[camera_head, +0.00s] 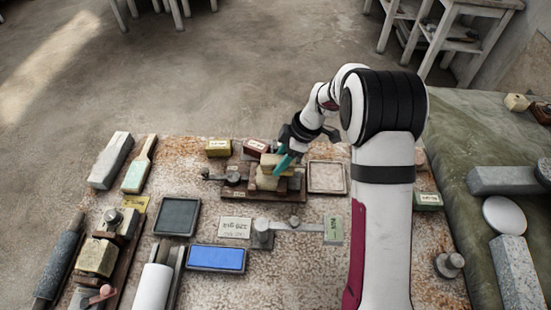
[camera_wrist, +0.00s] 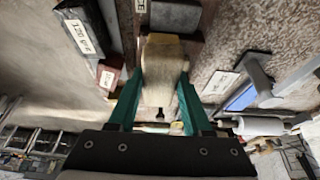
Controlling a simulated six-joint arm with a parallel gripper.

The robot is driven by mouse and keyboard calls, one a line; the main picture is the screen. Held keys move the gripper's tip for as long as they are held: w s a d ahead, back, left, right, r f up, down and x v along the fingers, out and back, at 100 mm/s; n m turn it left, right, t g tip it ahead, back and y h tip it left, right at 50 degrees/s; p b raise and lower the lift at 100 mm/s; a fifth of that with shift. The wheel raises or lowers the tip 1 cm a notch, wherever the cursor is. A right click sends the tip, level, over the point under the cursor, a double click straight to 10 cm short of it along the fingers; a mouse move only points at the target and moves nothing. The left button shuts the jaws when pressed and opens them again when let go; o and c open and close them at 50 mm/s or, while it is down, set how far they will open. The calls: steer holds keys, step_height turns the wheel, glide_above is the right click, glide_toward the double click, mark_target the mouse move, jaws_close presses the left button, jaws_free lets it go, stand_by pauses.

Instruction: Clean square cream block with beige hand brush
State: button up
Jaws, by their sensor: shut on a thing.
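My gripper (camera_head: 287,160) has teal fingers and is over the dark wooden fixture at the far middle of the table. In the wrist view my gripper (camera_wrist: 160,88) is shut on a beige, block-shaped thing, which looks like the beige hand brush (camera_wrist: 162,62). The brush also shows in the head view (camera_head: 274,159); its bristles cannot be made out. The square cream block (camera_head: 266,182) seems to sit in the fixture just below the brush. I cannot tell whether they touch. The fingers and brush hide part of the block.
The fixture (camera_head: 262,195) has dark metal parts at its left. Small labelled boxes (camera_head: 218,148) stand behind it, and a shallow tray (camera_head: 327,177) lies at its right. A blue stone (camera_head: 216,257) and a dark tray (camera_head: 177,216) lie nearer. Another cream block (camera_head: 96,257) is at the left.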

mark_target(267, 159)
steer(key=shift+d, duration=0.4)
steer(key=shift+a, duration=0.1)
steer(key=shift+a, duration=2.15)
steer(key=shift+d, duration=2.2)
steer(key=shift+a, duration=2.2)
steer(key=shift+d, duration=0.1)
